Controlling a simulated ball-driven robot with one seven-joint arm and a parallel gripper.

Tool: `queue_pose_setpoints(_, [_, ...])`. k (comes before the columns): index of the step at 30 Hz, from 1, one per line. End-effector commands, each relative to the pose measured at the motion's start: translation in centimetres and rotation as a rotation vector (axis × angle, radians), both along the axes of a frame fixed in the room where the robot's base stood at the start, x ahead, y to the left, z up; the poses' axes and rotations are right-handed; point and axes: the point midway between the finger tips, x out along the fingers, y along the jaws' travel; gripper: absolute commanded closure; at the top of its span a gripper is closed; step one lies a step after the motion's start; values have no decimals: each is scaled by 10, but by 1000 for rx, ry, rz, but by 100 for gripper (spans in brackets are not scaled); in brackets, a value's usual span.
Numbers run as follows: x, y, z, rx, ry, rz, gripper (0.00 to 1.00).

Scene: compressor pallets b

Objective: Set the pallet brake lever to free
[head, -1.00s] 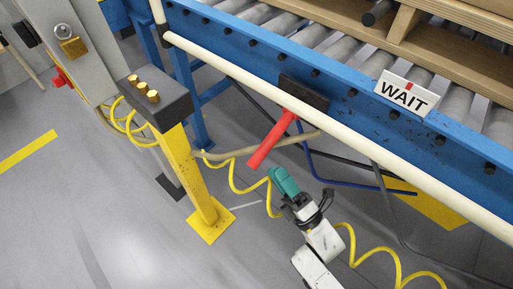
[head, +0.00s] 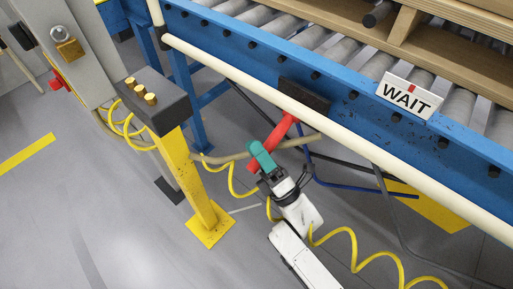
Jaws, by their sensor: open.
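The red brake lever (head: 282,130) hangs from a black mount (head: 304,96) on the blue conveyor side rail. It slants down to the left, below the cream tube. My gripper (head: 257,152), with teal fingers, is at the lever's lower end and overlaps it in the head view. The gripper is open. The lever's lower tip is partly hidden behind the fingers, and I cannot tell whether they touch it. A white sign reading WAIT (head: 405,96), with a red mark at its top, is on the rail to the right.
A cream tube (head: 350,132) runs along the conveyor front above my gripper. A yellow post (head: 186,175) with a black box (head: 152,103) and brass fittings stands to the left. Coiled yellow hoses (head: 345,240) hang around my arm. A wooden pallet (head: 465,55) rests on the rollers.

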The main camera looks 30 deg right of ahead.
Motion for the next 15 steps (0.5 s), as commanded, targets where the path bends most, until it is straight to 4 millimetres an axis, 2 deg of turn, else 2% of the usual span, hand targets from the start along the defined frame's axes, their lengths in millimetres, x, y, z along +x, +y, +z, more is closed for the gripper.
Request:
queue_pose_setpoints(10, [3,1,2,0,0,0,45])
queue_pose_setpoints(15, [3,1,2,0,0,0,62])
